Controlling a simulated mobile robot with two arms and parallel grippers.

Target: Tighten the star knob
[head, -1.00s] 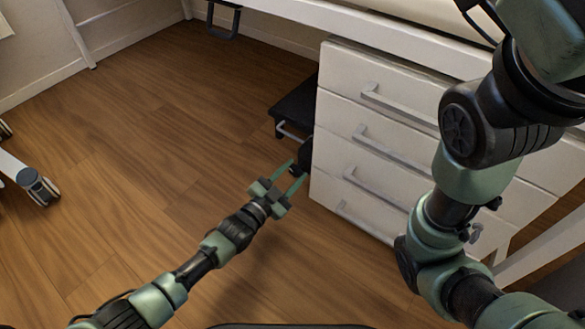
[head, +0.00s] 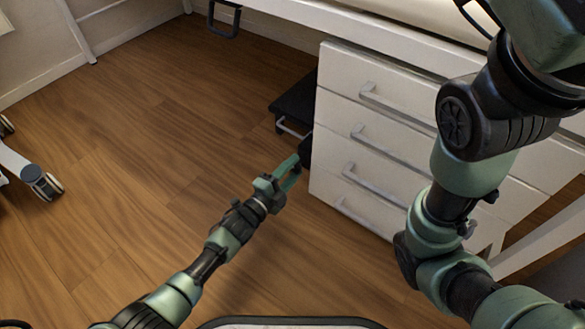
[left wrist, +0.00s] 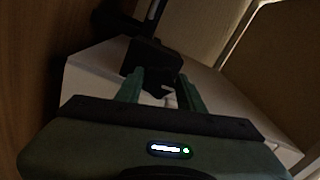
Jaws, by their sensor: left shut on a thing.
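The star knob (head: 306,149) shows as a black shape beside the left edge of the white drawer unit, partly hidden by the unit and my fingers. In the left wrist view a dark blocky shape (left wrist: 150,58) sits at the fingertips; its lobes are too dark to make out. My left gripper (head: 292,168) reaches up from the lower left and is shut on the knob. Its two green fingers also show in the left wrist view (left wrist: 163,82). My right arm is at the right of the head view, but its gripper is out of view.
The white drawer unit (head: 385,80) with several grey handles stands close to the right of my left gripper. A black flat-topped object (head: 296,103) is behind the knob, under the white desk. A chair caster (head: 42,183) is at far left. The wooden floor between is clear.

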